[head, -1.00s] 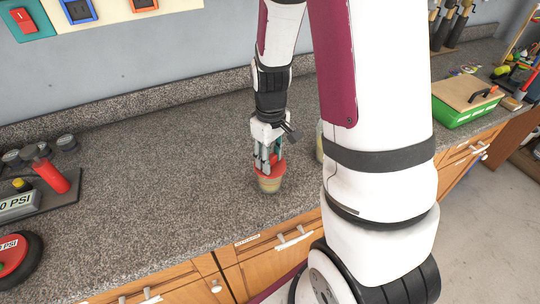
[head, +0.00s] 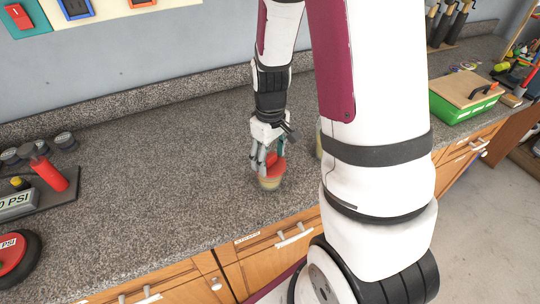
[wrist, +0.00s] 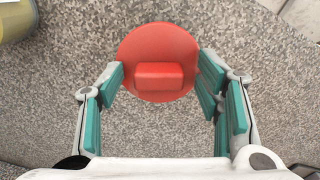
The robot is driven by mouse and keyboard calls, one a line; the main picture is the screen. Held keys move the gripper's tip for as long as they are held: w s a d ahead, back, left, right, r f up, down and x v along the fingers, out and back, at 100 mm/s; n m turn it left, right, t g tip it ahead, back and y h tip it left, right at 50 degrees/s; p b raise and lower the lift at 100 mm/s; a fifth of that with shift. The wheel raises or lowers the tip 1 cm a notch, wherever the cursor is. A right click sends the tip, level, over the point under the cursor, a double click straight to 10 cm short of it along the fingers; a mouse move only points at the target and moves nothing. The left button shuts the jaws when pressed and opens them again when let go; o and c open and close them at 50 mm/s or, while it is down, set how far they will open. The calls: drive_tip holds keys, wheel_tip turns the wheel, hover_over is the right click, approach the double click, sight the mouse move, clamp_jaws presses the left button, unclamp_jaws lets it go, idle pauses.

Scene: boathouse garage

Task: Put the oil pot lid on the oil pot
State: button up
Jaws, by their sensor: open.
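The oil pot lid (head: 273,171) is a red disc with a block-shaped red knob, and the wrist view shows it from above (wrist: 157,43). In the head view it sits on top of a small yellowish-beige pot (head: 270,184), which looks like the oil pot, near the counter's front edge. In the wrist view the lid hides what is under it, so I cannot tell how exactly it is seated. My gripper (head: 267,170) is over the lid. Its teal-padded fingers (wrist: 162,90) are open, spread on either side of the knob and apart from it.
Another yellowish container (wrist: 14,18) stands close by; in the head view it is mostly behind my arm (head: 319,143). A gauge stand with a red cylinder (head: 49,174) is at the left. A green box (head: 462,108) is at the right. The counter (head: 150,190) left of the pot is clear.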

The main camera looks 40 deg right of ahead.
wheel_tip(320, 180, up, 12)
idle(0.6)
idle(0.7)
drive_tip(key=s+a+r+m+t, duration=0.2)
drive_tip(key=s+a+r+t, duration=0.3)
drive_tip(key=s+a+r, duration=0.6)
drive_tip(key=shift+s+r+t, duration=0.3)
drive_tip(key=shift+s+r, duration=0.3)
drive_tip(key=shift+r, duration=1.15)
